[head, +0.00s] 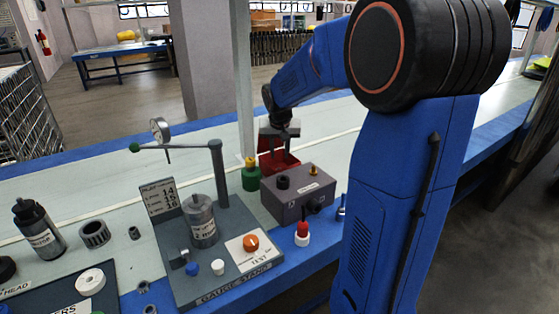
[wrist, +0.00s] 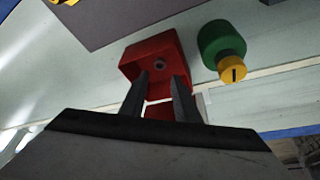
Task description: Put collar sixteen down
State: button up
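My gripper (head: 279,148) is over the red tray (head: 292,163) behind the dark box. In the wrist view my gripper (wrist: 162,76) has its two fingers apart with a clear gap and nothing between them. A small grey ring-shaped collar (wrist: 160,65) lies inside the red tray (wrist: 180,54), just beyond the fingertips. No number is readable on it, and the head view does not show it. Other small grey collars stand on the table at the left (head: 134,232) and near the front edge (head: 144,286).
A green and yellow knobbed piece (head: 250,177) stands left of the tray. The dark box (head: 298,194) is in front of it. The gauge stand (head: 225,285), with its post and arm, is to the left. Black bottle (head: 38,230) at far left. The table behind is clear.

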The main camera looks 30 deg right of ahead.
jog(key=shift+n, duration=0.7)
jog(key=s+a+r, duration=0.1)
jog(key=s, duration=0.1)
jog(key=s+a+r, duration=0.2)
jog(key=s, duration=0.1)
jog(key=s+a+r, duration=0.1)
jog(key=s+a, duration=0.1)
jog(key=s, duration=0.1)
jog(key=shift+s+a+r, duration=0.15)
jog(key=shift+s+r, duration=0.05)
jog(key=shift+n+y, duration=0.4)
jog(key=shift+n, duration=0.2)
jog(key=s+a, duration=0.1)
jog(key=s, duration=0.1)
jog(key=s+a, duration=0.1)
jog(key=s, duration=0.2)
jog(key=s+a, duration=0.2)
jog(key=s, duration=0.1)
jog(key=shift+s+r, duration=0.1)
jog(key=shift+r, duration=0.25)
jog(key=s+a+f+n, duration=0.1)
jog(key=s+a+f, duration=0.1)
jog(key=s, duration=0.7)
jog(key=s+a+f+n+y, duration=0.1)
jog(key=s+a, duration=0.3)
jog(key=s, duration=0.5)
jog(key=shift+s+a+f+n+t, duration=0.15)
jog(key=shift+a+f+n+t, duration=0.2)
jog(key=shift+f+n, duration=0.4)
jog(key=shift+a, duration=0.1)
